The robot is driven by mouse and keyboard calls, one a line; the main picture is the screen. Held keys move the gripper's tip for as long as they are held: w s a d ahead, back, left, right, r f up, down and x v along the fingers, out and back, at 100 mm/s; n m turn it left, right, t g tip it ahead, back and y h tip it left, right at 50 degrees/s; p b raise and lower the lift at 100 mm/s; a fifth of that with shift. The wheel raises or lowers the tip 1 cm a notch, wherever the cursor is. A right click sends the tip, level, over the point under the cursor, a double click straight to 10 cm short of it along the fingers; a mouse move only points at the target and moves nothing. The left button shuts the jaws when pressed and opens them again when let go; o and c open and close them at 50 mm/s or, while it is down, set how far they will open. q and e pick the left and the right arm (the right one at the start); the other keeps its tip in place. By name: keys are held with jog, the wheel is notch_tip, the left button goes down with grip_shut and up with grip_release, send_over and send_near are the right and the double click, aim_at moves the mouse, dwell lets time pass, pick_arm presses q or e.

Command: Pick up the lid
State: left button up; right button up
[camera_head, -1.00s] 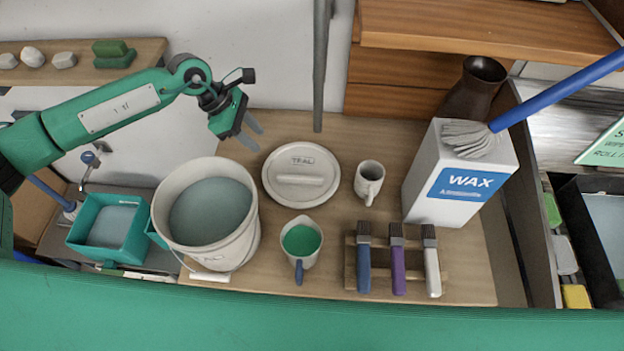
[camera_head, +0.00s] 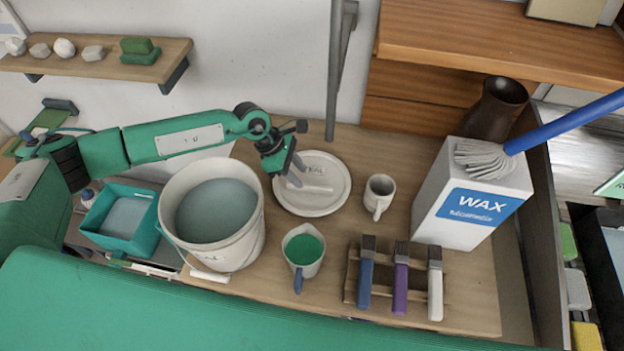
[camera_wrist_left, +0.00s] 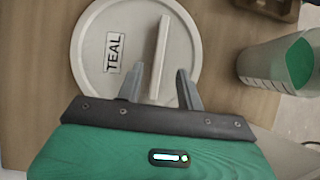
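The lid (camera_head: 326,199) is a round, off-white disc with a bar handle (camera_head: 318,190) and a "TEAL" label, lying flat on the wooden table. My left gripper (camera_head: 296,175) is over the lid's left part, near the handle. In the left wrist view the lid (camera_wrist_left: 97,66) fills the upper middle, and its handle (camera_wrist_left: 160,50) runs between the two open fingers of my left gripper (camera_wrist_left: 160,88). The fingers are apart from the handle's sides in that view. The exact height above the lid is hard to tell. My right gripper is not in view.
A bucket of teal glaze (camera_head: 257,240) stands left of the lid. A jug with green liquid (camera_head: 303,262), a mug (camera_head: 379,192), a rack of brushes (camera_head: 352,275) and a white WAX box (camera_head: 450,232) stand around it.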

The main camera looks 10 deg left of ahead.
aim_at(308, 185)
pick_arm(q)
jog(key=shift+d+f, duration=0.1)
jog(key=shift+f, duration=0.05)
jog(key=p+x, duration=0.3)
jog(key=shift+d+f, duration=0.2)
jog(key=shift+f, duration=0.15)
jog(key=shift+w+d+f, duration=0.1)
jog(key=shift+d+f, duration=0.1)
jog(key=shift+f, duration=0.3)
grip_shut()
